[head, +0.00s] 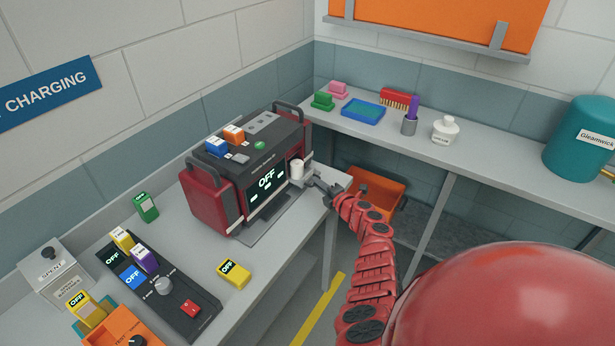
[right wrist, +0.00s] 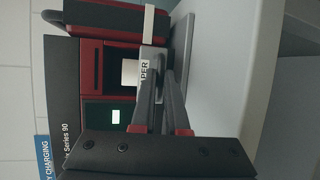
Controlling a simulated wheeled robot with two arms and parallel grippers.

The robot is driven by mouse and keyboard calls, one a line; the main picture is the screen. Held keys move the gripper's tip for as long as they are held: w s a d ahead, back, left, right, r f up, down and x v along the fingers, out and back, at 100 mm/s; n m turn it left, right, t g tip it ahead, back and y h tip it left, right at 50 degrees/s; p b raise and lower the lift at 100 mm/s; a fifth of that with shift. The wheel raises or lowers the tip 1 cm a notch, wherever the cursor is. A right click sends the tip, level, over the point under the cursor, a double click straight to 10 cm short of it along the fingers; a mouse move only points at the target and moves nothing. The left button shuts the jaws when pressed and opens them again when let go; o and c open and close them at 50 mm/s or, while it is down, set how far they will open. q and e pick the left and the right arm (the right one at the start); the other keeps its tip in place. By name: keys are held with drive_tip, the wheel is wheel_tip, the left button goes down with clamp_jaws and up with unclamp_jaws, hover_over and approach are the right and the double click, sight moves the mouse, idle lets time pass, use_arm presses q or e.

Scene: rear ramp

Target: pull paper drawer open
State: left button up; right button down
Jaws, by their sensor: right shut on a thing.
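The paper drawer (head: 306,182) is a small grey part at the right end of the front of a dark red and black machine (head: 262,165). It stands out from the front, and a white paper roll (head: 297,169) shows in it. In the right wrist view the drawer's grey front (right wrist: 152,59) has a label partly reading "PER", with the white roll (right wrist: 130,72) beside it. My right gripper (head: 322,188) reaches in from the right and is shut on the drawer front; its fingers (right wrist: 163,92) partly cover it. My left gripper is not in view.
The machine stands on a grey bench with a yellow battery (head: 234,273) and a charger panel (head: 160,287) in front of it.

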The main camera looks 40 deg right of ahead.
drive_tip(key=s+d, duration=0.2)
drive_tip(key=s, duration=0.4)
drive_tip(key=shift+d, duration=0.2)
drive_tip(key=c, duration=0.9)
unclamp_jaws()
drive_tip(key=b+v, duration=0.2)
drive_tip(key=v, duration=1.5)
drive_tip(key=shift+s+b, duration=0.25)
drive_tip(key=shift+b, duration=0.1)
